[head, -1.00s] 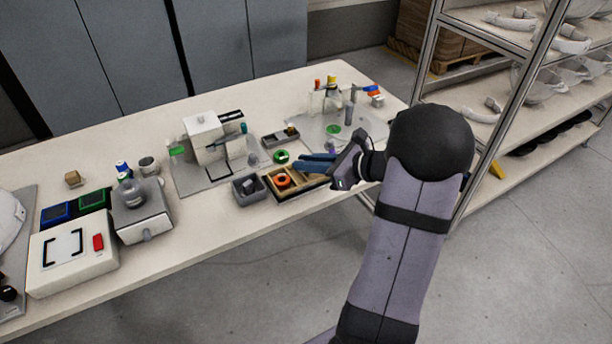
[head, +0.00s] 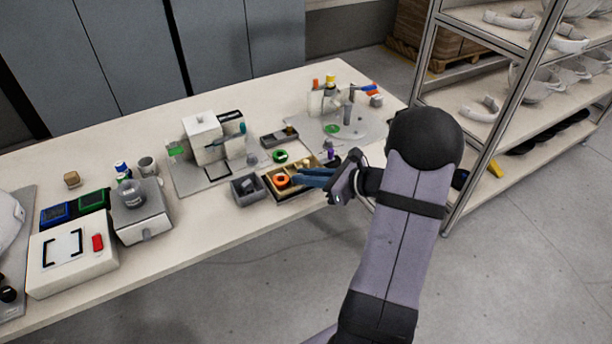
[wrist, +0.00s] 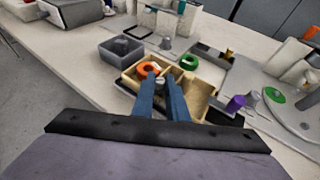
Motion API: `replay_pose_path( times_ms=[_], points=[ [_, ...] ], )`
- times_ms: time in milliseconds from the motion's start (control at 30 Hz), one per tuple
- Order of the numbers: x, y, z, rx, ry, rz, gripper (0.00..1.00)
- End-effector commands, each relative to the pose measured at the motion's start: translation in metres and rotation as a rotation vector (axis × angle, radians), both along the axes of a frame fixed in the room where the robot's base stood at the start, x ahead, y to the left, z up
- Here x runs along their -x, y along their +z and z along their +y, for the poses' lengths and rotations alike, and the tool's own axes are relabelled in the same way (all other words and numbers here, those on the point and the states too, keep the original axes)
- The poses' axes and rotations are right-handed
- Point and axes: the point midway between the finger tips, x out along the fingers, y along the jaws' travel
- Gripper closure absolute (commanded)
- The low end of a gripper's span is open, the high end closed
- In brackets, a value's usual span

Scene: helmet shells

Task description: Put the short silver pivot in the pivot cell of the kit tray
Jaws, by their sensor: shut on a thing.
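The kit tray (head: 291,196) is a wooden, dark-edged tray with compartments near the table's front edge. An orange ring (head: 281,181) lies in its left part; the tray (wrist: 203,92) and ring (wrist: 148,68) also show in the wrist view. My gripper (head: 299,176) has blue fingers low over the tray, right of the orange ring. In the wrist view, my gripper (wrist: 160,82) is shut on a small silver piece, the short silver pivot (wrist: 160,79), mostly hidden between the fingertips. I cannot tell whether it touches the tray floor.
A grey bin (head: 247,191) stands left of the tray. A green ring (head: 280,156) lies behind it, and a dark grey tray (head: 279,138) is farther back. A purple piece (wrist: 235,103) stands near the tray's right side.

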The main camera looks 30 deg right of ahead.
Motion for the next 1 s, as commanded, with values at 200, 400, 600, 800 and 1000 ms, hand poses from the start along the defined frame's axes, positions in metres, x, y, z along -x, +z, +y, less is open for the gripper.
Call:
replay_pose_path(
  times_ms=[200,400,600,800,1000],
  points=[
    [0.000,-0.005,0.000,0.000,0.000,0.000,1.00],
    [0.000,-0.010,0.000,0.001,0.000,0.003,1.00],
    [0.001,-0.015,0.000,0.001,0.000,0.009,1.00],
    [0.002,-0.018,0.002,-0.001,0.002,0.012,1.00],
    [0.003,-0.018,0.002,-0.002,0.004,0.014,0.68]
  ],
)
